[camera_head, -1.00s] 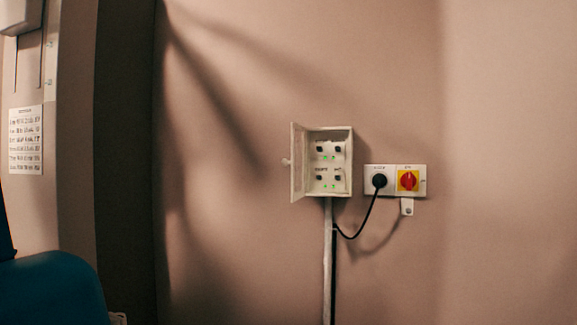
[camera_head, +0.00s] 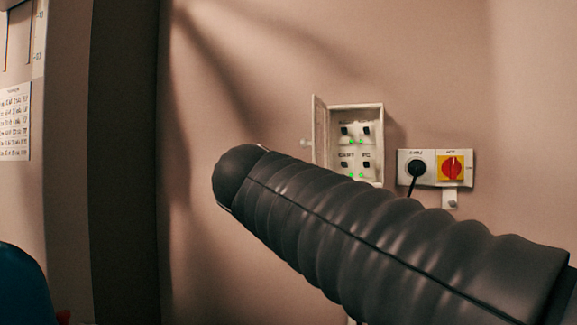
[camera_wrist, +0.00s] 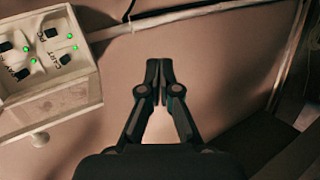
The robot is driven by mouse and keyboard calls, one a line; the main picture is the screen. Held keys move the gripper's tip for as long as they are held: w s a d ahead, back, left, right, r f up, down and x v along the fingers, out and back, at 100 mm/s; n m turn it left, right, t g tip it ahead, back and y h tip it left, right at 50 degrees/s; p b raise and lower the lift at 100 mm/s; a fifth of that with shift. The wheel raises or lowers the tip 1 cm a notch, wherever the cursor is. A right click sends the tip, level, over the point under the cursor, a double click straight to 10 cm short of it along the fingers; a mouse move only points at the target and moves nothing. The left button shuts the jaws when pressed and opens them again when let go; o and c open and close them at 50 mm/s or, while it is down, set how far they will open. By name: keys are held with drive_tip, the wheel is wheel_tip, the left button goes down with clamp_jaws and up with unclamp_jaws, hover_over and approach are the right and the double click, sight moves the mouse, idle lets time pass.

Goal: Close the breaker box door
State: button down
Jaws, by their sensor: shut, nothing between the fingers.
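The breaker box (camera_head: 357,113) is a small pale box on the wall, with several black switches and green lights inside. Its door (camera_head: 320,130) stands open, hinged on the left and swung out from the wall, with a round knob (camera_head: 306,143). My arm covers the lower part of the box in the head view. In the wrist view the box (camera_wrist: 60,100) is at the left, tilted, with a round pale knob (camera_wrist: 39,139) below it. My gripper (camera_wrist: 158,68) is shut and empty, right of the box and apart from it.
A socket panel with a black plug (camera_head: 415,168) and a red rotary switch (camera_head: 452,168) is right of the box. A pale conduit (camera_wrist: 180,17) runs from the box. A blue rounded object (camera_head: 22,285) is at lower left. The wall left of the door is clear.

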sight(315, 144)
drive_tip(key=s+a+r+n+t+h+b, duration=0.1)
drive_tip(key=a+r+t+h+b, duration=0.2)
drive_tip(key=a+r, duration=1.15)
drive_tip(key=w+d+t, duration=0.1)
drive_tip(key=w+d, duration=0.6)
drive_tip(key=d, duration=0.1)
drive_tip(key=shift+d+t, duration=0.3)
drive_tip(key=shift+d, duration=0.1)
drive_tip(key=shift+s+r, duration=0.1)
drive_tip(key=shift+s, duration=0.05)
